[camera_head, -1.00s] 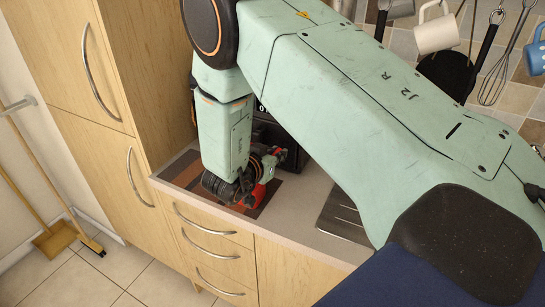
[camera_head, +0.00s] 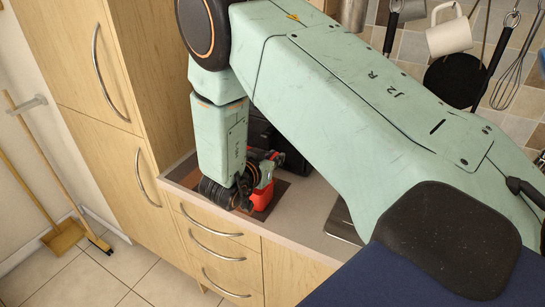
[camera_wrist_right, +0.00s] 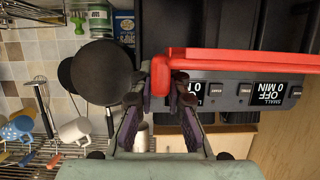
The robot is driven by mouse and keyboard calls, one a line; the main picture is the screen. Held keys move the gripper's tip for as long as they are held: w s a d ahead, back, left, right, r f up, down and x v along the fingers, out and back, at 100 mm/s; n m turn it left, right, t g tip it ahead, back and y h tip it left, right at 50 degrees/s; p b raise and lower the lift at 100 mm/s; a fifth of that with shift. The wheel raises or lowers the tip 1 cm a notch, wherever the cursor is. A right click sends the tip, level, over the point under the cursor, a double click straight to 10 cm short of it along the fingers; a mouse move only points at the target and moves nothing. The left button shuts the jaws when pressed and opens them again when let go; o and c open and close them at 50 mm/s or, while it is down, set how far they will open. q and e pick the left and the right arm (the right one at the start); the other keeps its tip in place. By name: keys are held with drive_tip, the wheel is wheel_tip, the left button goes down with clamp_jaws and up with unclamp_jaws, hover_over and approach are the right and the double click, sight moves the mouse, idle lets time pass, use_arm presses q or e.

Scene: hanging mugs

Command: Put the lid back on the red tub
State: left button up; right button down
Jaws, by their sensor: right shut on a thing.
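My right gripper (camera_wrist_right: 160,92) is shut on a red piece (camera_wrist_right: 245,62), which shows in the right wrist view as a long red edge with a short end between the fingers. I cannot tell whether it is the lid or part of the tub. In the head view, my right gripper (camera_head: 256,180) is low over the counter, with a red shape (camera_head: 263,198) right beside and under its fingers. Gripper and arm hide part of that shape, so contact with the mat is unclear. No separate lid can be made out. My left gripper is not in view.
A black appliance (camera_head: 290,157) with digital displays (camera_wrist_right: 270,92) stands just behind the gripper. A brown striped mat (camera_head: 184,170) lies on the counter, beside a tall wooden cabinet (camera_head: 150,70). Mugs (camera_head: 448,36) and utensils hang on the wall at right.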

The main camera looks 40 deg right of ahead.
drive_tip(key=shift+w+a+f+b, duration=0.1)
drive_tip(key=shift+a+f+b, duration=0.05)
drive_tip(key=shift+f+b, duration=0.25)
drive_tip(key=shift+w+a+f+b, duration=0.15)
drive_tip(key=shift+f+b, duration=0.1)
drive_tip(key=shift+f, duration=0.2)
drive_tip(key=shift+s+d+f+b, duration=0.1)
drive_tip(key=shift+s+f+b, duration=0.05)
drive_tip(key=shift+f+b, duration=0.35)
drive_tip(key=shift+s+d+f+b, duration=0.15)
drive_tip(key=shift+f+b, duration=0.1)
drive_tip(key=shift+f, duration=0.3)
wheel_tip(320, 180, down, 3)
drive_tip(key=shift+w+a+f+b, duration=0.1)
drive_tip(key=shift+a+f+b, duration=0.05)
drive_tip(key=shift+b, duration=0.95)
drive_tip(key=shift+f, duration=0.1)
drive_tip(key=shift+f, duration=0.35)
